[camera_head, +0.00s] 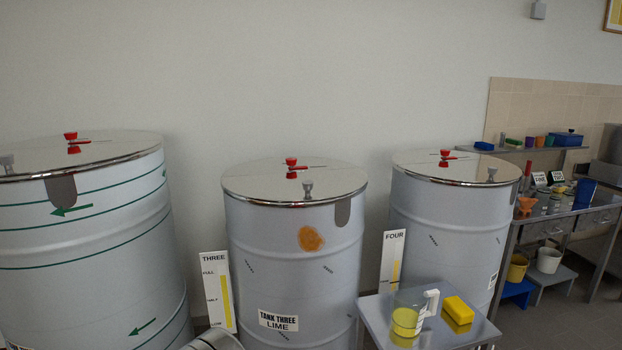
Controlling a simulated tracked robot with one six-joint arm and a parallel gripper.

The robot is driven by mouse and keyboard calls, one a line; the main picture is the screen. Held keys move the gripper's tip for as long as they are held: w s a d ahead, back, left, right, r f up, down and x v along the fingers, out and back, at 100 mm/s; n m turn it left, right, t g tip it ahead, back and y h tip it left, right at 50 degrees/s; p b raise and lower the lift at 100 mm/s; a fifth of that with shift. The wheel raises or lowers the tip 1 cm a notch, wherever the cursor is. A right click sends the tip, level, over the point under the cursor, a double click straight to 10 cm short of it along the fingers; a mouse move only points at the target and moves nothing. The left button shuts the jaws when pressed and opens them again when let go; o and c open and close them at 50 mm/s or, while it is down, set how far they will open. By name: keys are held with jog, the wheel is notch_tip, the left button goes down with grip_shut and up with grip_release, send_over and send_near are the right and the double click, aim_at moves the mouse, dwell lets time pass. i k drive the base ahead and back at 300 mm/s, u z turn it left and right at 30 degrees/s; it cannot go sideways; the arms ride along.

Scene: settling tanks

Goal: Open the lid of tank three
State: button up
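Tank three (290,250) is a grey drum in the middle of the head view, labelled "TANK THREE LIME" (278,321), with an orange-brown patch on its side. Its lid (250,186) is shiny metal and lies flat and shut on the rim. A red handle (291,168) stands at the lid's middle, and a small grey knob (307,190) sits near its front edge. A dark grey tab (342,212) hangs at the front right rim. My gripper is not in view.
Lidded drums stand left (85,240) and right (450,220) of tank three. A small metal table (375,315) at its front right holds a jug (408,318) and a yellow block (458,308). A cluttered bench (535,232) stands far right.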

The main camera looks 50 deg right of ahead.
aim_at(302, 180)
jog(key=z, duration=0.4)
jog(key=i, duration=0.65)
jog(key=z, duration=0.65)
jog(key=i, duration=0.6)
jog(key=z, duration=0.3)
